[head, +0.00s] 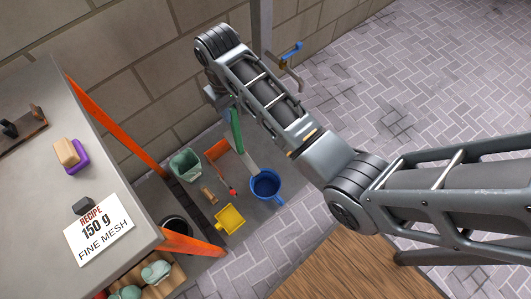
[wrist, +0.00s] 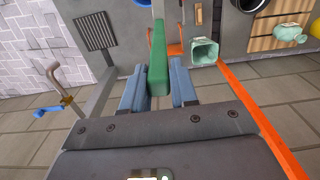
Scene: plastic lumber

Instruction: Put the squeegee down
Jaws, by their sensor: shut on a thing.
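The squeegee has a green handle (head: 236,130) that hangs steeply below my gripper (head: 227,108) in the head view. A pale grey part continues from its lower end, above the grey floor area with the buckets. In the wrist view the green handle (wrist: 158,68) stands between the two blue fingers of my gripper (wrist: 158,88). My gripper is shut on it. The far end of the squeegee runs out of the top of the wrist view. I cannot tell from the head view whether its lower end touches anything.
Below are a blue bucket (head: 265,184), a grey-green bucket (head: 186,164), a yellow dustpan (head: 230,218) and a wooden brush (head: 208,195). A grey table (head: 40,185) with orange legs stands left. A blue-handled tap (head: 290,52) is by the brick wall. Paving at right is clear.

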